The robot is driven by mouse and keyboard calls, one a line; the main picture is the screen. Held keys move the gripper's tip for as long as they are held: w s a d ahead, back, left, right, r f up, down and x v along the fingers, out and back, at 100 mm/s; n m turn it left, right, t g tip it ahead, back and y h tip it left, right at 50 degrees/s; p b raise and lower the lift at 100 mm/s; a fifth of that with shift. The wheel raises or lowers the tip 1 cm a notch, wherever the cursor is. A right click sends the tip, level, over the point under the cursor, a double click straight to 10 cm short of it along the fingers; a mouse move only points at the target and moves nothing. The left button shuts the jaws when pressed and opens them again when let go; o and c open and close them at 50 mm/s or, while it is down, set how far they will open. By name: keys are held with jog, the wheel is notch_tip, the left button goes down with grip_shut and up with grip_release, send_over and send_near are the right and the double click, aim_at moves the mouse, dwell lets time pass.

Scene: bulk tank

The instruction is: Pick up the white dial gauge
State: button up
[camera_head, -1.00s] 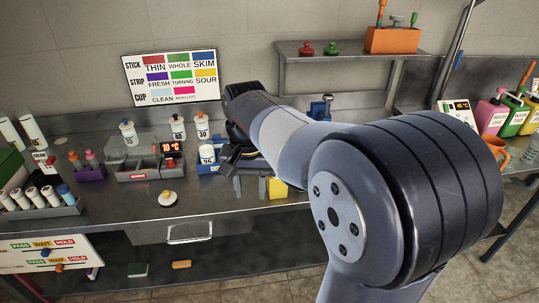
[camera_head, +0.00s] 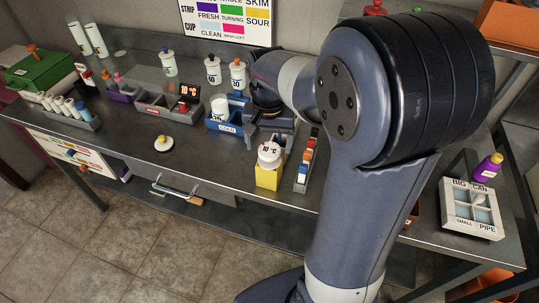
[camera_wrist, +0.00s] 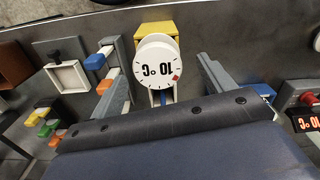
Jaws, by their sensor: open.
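My gripper (camera_wrist: 161,72) is open, one grey finger on each side of the gauge in the picture. I see no finger touching it. In the head view my gripper (camera_head: 272,127) is behind the gauge, partly hidden by my arm.
A blue tray labelled COLD (camera_head: 227,127) holds a white bottle close to my gripper. A narrow rack of coloured pieces (camera_head: 306,163) stands right of the gauge. A compartment box (camera_head: 472,211) sits far right.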

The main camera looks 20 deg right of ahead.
aim_at(270, 148)
jog(key=shift+d+f, duration=0.1)
jog(key=shift+f, duration=1.45)
jog(key=shift+c, duration=0.3)
jog(key=c, duration=1)
